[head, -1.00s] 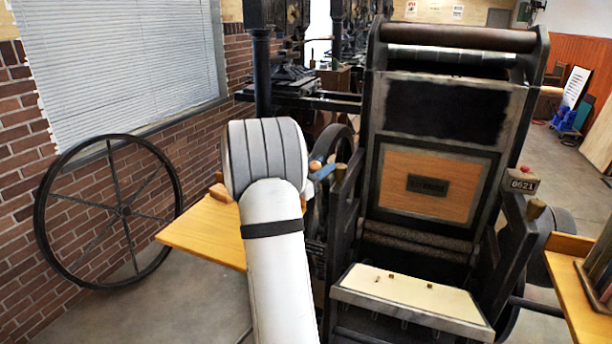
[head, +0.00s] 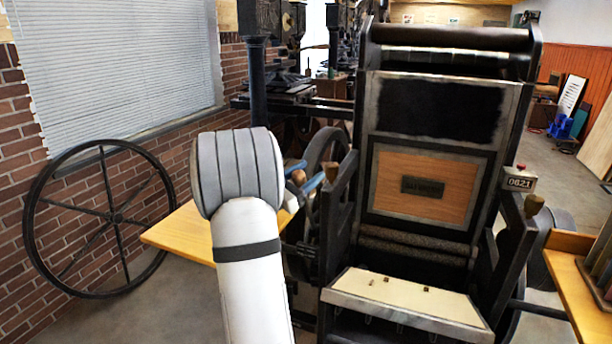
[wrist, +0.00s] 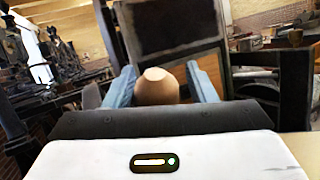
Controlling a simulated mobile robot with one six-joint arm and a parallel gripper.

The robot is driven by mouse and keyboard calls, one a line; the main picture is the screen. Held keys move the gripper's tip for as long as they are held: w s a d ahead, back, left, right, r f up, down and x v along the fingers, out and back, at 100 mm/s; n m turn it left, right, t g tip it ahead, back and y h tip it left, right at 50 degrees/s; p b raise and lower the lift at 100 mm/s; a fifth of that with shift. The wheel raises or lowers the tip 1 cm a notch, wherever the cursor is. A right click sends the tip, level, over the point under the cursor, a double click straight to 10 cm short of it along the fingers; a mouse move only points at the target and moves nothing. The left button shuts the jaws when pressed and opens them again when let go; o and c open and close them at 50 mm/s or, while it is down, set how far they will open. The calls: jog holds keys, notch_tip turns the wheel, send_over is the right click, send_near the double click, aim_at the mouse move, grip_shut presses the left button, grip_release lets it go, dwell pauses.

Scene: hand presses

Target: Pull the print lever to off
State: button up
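The print lever's brown wooden knob (head: 299,177) is at the left side of the press, between the blue fingers of my gripper (head: 304,176). In the wrist view, the rounded knob (wrist: 158,88) sits between the two fingertips (wrist: 161,84), close against the left one, with a thin gap seen beside the right one. The lever's shaft is hidden behind the knob and my gripper. My white and grey arm covers part of the area left of the press.
The black press (head: 440,110) stands right of my gripper, with a second wooden knob (head: 332,168) on its frame and a counter reading 0621 (head: 519,180). A wooden side board (head: 180,235) lies behind my arm. A large spoked wheel (head: 112,217) stands by the brick wall.

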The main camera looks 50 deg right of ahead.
jog(key=shift+w, duration=0.1)
jog(key=shift+w+a+f, duration=0.1)
jog(key=shift+a, duration=0.15)
jog(key=v, duration=0.7)
jog(key=shift+a+b, duration=0.15)
jog(key=shift+b, duration=0.25)
jog(key=shift+c, duration=0.3)
